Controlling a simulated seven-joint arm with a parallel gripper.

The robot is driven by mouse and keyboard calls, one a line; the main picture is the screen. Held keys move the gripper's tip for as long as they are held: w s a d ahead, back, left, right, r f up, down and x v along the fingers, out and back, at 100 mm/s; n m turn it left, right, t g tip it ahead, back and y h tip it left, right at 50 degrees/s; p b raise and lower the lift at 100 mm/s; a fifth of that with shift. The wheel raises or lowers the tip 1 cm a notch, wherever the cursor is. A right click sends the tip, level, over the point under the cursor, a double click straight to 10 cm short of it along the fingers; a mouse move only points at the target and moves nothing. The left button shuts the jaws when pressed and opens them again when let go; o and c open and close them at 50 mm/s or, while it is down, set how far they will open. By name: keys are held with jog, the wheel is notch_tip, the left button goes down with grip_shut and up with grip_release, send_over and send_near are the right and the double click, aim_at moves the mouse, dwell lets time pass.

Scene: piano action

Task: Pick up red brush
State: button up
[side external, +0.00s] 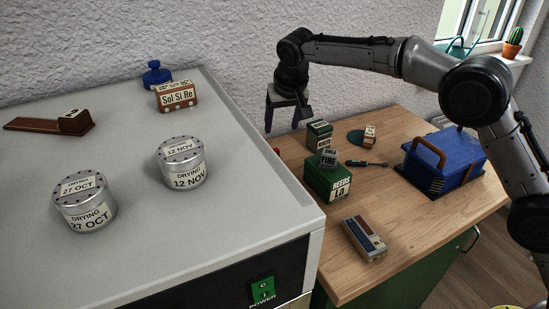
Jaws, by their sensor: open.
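I cannot clearly pick out a red brush. A small red bit (277,151) shows just behind the grey cabinet's right edge, mostly hidden, and I cannot tell what it belongs to. My gripper (287,121) points down, open with nothing visible between its fingers. It hangs above the far end of the wooden bench, near the grey cabinet's back right edge and apart from the things below.
The grey cabinet (130,255) bears two drying tins (84,204) (181,163), a "Sol Si Re" box (176,96), a blue bottle (157,75) and a brown wooden piece (42,125). The wooden bench (425,205) holds green boxes (328,180), a screwdriver (366,163), a striped block (364,239) and a blue toolbox (445,157).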

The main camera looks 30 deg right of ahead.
send_over(275, 149)
jog(key=s, duration=0.3)
notch_tip(275, 149, down, 7)
jog(key=shift+w+r, duration=0.15)
jog(key=shift+r, duration=0.05)
jog(key=shift+w+a+x, duration=0.1)
jog(key=shift+a+x, duration=0.05)
jog(key=shift+x, duration=1.35)
jog(key=shift+w+a+x, duration=0.1)
jog(key=shift+w+x, duration=0.05)
jog(key=shift+x, duration=1.3)
jog(key=shift+r, duration=0.1)
grip_shut()
